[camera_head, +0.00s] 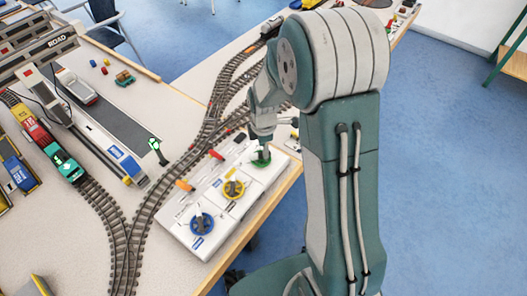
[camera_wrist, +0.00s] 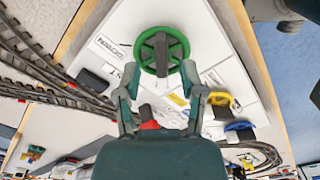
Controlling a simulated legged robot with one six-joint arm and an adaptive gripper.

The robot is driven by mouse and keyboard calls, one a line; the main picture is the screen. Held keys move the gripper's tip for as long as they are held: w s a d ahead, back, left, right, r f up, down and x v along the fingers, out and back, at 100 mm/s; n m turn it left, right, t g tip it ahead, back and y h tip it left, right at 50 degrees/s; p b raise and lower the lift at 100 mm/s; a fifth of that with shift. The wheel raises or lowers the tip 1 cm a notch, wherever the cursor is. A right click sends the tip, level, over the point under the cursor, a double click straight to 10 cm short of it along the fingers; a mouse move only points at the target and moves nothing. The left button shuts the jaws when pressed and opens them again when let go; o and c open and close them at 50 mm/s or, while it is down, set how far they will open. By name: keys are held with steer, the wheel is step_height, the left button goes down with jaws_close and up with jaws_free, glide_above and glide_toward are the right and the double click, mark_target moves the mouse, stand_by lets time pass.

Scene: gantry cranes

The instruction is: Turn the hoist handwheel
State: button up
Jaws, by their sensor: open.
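A green handwheel (camera_wrist: 161,50) with dark spokes is at the top middle of the wrist view, on a white control panel (camera_wrist: 205,30). In the head view the green handwheel (camera_head: 261,163) is at the panel's far right end, partly hidden by my gripper (camera_head: 262,143). My gripper (camera_wrist: 160,78) is open. Its two fingertips are at either side of the wheel's near edge, with nothing held between them. I cannot tell whether they touch the rim. A yellow handwheel (camera_head: 233,188) and a blue handwheel (camera_head: 202,222) sit on the same panel. The printed label beside the green wheel is not clearly readable.
Small levers with red (camera_head: 216,154) and orange (camera_head: 184,185) handles stand along the panel's left edge. Model train tracks (camera_head: 150,205) run close beside it. A toy train (camera_head: 50,145) and a crane model stand further left. The table edge is close on the right.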

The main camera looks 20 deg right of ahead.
step_height(320, 180, up, 9)
stand_by(0.3)
steer(key=shift+r, duration=0.1)
